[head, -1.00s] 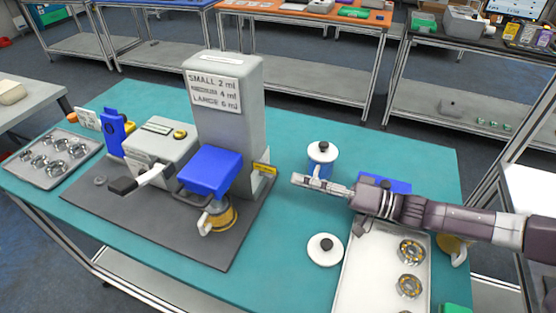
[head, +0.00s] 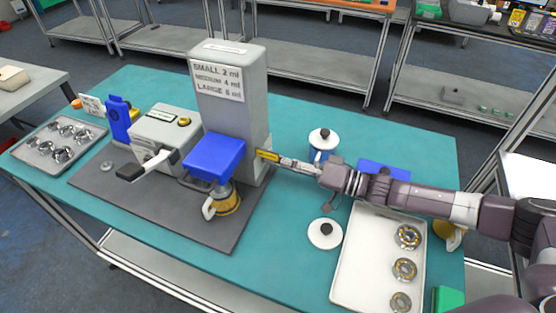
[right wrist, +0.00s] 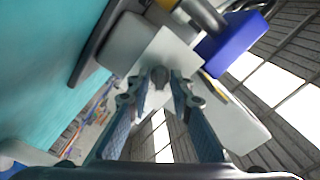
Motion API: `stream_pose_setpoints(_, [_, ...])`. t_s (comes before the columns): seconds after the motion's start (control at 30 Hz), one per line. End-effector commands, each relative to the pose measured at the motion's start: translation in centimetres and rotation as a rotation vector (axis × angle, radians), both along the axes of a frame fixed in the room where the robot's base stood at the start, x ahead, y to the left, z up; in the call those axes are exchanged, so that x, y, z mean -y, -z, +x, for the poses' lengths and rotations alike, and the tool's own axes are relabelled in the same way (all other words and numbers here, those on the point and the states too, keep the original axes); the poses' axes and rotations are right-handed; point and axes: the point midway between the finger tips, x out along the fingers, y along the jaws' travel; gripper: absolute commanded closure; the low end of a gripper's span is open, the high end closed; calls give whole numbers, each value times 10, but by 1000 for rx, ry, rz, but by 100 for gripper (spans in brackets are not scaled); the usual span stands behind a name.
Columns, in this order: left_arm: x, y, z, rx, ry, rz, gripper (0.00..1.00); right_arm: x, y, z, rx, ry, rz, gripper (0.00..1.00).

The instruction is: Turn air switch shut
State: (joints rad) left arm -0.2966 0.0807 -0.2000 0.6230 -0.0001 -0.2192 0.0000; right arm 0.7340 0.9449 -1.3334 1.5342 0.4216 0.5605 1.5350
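The dosing machine (head: 229,95) is a tall grey column with a blue block (head: 214,157) in front, on a dark mat. A yellow tag (head: 268,156) sticks out from its right side. It also shows in the right wrist view (right wrist: 216,89). I cannot make out the air switch clearly. My right gripper (head: 284,161) is at that side, its tips beside the tag. In the right wrist view its fingers (right wrist: 161,80) stand apart with a small grey part between the tips; I cannot tell whether they touch it. My left gripper is out of view.
A lidded blue-and-white pot (head: 322,145) stands behind my right gripper, and a white lid (head: 325,233) lies in front. A white tray with rings (head: 361,260) is at the right. A grey box with a lever (head: 165,135) and metal tray (head: 35,150) are at the left.

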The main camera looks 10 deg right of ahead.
Motion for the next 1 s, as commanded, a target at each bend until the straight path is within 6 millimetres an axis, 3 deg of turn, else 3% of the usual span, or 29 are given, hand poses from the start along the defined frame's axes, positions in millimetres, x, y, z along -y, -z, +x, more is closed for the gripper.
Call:
stream_pose_setpoints(0.1, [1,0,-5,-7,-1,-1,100,1,0,0,-1,1,-1,100])
stream_pose_setpoints(0.47, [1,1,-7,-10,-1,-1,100,1,1,0,41,1,-29,100])
stream_pose_setpoints(1.0, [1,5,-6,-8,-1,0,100,1,1,1,397,2,-268,100])
